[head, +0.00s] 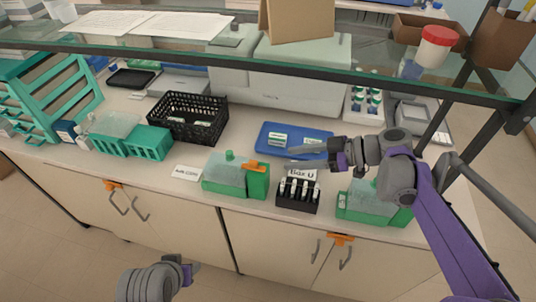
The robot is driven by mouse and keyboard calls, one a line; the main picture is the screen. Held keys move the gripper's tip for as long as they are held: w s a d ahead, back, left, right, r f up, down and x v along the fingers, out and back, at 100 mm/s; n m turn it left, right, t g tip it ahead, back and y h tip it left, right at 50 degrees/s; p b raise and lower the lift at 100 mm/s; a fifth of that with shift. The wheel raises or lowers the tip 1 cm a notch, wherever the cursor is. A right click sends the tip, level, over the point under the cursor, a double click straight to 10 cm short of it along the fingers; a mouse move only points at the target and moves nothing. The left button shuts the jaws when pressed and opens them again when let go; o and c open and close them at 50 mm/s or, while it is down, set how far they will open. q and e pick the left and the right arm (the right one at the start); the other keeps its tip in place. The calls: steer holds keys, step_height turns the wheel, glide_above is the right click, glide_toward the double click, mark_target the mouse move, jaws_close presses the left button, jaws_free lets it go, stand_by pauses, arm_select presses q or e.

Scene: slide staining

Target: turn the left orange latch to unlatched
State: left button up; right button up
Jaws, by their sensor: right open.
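The left orange latch (111,184) sits at the top edge of the left pair of cabinet doors, above two curved handles. Its exact turn is too small to tell. A second orange latch (340,239) sits at the top of the right pair of doors. My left gripper (188,270) is low in front of the cabinets, right of and below the left latch and apart from it; its fingers do not show clearly. My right gripper (312,155) is open over the counter near the blue tray, far from the left latch.
On the counter (185,158) stand a green box with an orange piece (226,178), a black slide rack (298,196), a blue tray (268,138), a black basket (165,117) and green racks (150,143). A glass shelf (300,67) runs above. The floor before the left doors is clear.

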mark_target(254, 161)
steer(key=x, duration=1)
steer(key=shift+a, duration=0.35)
jaws_close()
